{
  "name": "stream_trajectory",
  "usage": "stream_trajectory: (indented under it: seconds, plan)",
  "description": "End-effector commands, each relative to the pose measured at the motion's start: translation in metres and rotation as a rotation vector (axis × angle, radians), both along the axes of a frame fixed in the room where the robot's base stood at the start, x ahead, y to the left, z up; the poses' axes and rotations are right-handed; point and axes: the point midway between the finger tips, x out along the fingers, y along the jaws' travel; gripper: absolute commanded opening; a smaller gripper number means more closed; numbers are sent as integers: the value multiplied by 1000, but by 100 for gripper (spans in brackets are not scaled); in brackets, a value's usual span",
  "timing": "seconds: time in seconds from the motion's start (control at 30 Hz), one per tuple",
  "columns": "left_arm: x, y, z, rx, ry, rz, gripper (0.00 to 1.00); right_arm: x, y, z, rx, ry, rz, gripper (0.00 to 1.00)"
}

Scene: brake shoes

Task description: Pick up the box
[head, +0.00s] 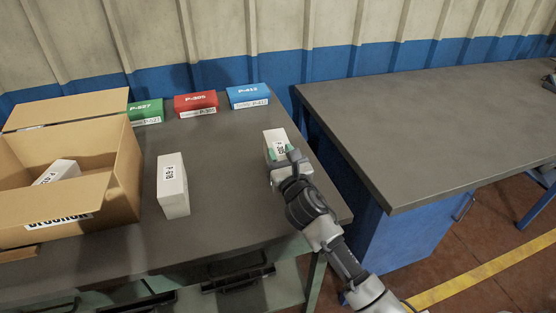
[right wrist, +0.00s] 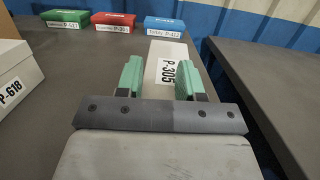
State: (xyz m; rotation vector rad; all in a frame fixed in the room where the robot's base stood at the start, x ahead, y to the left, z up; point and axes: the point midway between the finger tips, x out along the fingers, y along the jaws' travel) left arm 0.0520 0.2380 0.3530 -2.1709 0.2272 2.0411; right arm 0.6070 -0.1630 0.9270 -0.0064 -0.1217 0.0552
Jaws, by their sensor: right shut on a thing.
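A white box (head: 274,136) with a black-on-white label stands near the right end of the dark table. My right gripper (head: 283,154) has its green fingers on either side of it and is shut on it. In the right wrist view the white box (right wrist: 166,52) reads P-305 between the fingers of the right gripper (right wrist: 161,80). Its lower part is hidden, so I cannot tell whether it touches the table. My left gripper is not in view.
Another white box (head: 172,185), P-618 in the wrist view, stands left of the gripper. An open cardboard carton (head: 115,180) at far left holds a white box (head: 62,172). Green (head: 146,112), red (head: 196,103) and blue (head: 248,95) boxes line the back. A bare table (head: 440,120) stands right, across a gap.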

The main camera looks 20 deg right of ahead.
Motion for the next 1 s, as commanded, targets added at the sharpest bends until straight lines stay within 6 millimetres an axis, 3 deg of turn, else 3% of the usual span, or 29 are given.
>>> stream_trajectory:
  seconds: [0.03,0.17,0.3,0.57,1.0]
  plan:
    - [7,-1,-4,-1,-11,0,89,-7,-3,-60,4,125,-20,0]
    - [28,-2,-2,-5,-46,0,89,-7,-3,-59,4,124,-20,0]
    - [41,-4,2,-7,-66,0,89,-7,-4,-50,1,123,-20,0]
    - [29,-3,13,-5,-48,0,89,-10,-4,-15,-3,124,-21,0]
    - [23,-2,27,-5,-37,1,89,-81,-9,31,-3,116,-19,0]
